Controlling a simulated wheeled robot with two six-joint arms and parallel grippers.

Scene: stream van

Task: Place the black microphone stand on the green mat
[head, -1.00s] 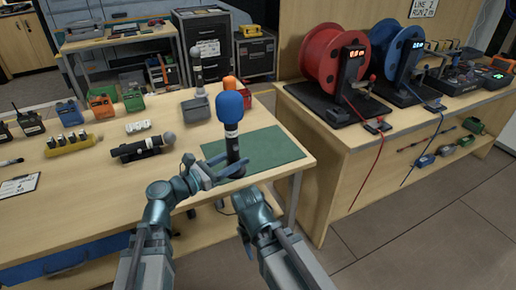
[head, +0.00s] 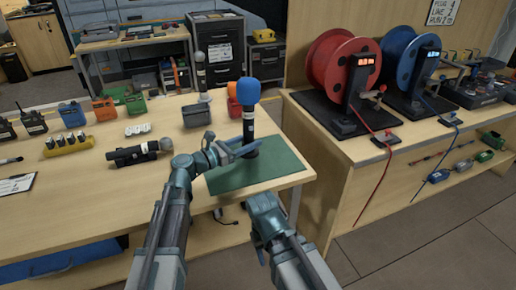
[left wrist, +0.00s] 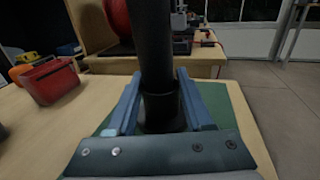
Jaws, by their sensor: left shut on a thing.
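The black microphone stand (head: 249,128) is upright, with a blue foam-topped microphone (head: 248,92) at its top. My left gripper (head: 244,148) is shut on its lower part. In the left wrist view the dark post (left wrist: 153,50) rises between the two blue fingers (left wrist: 160,110). I cannot tell whether the base touches the mat. My right gripper (head: 264,215) is beyond the table's front edge, apart from the stand; its fingers do not show clearly.
A dark handheld microphone (head: 138,152) lies to the left. Several radios and a yellow battery holder (head: 68,146) are farther left. The bench with red and blue reels (head: 340,68) stands to the right.

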